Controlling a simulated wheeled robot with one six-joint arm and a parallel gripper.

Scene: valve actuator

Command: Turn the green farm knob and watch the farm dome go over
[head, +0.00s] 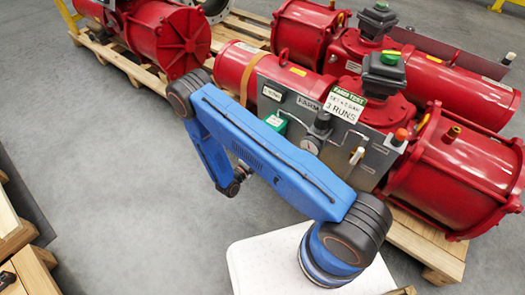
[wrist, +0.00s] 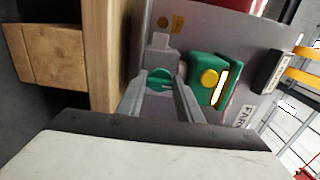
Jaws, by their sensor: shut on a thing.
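The green farm knob (wrist: 159,80) sits on the grey panel in the wrist view. My gripper (wrist: 160,88) has one finger on each side of the knob and is shut on it. In the head view my blue arm link covers both the knob and the gripper. The farm dome (head: 390,58) shows there, a green cap on a black box atop the front red actuator, above a "FARM TEST" sign (head: 345,104). The dome is out of the wrist view.
A green block with a yellow button (wrist: 208,78) sits just right of my fingers on the panel. A wooden pallet beam (wrist: 102,55) lies close on the left. A second black box (head: 376,22) tops the rear actuator. Grey floor (head: 120,200) is open at left.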

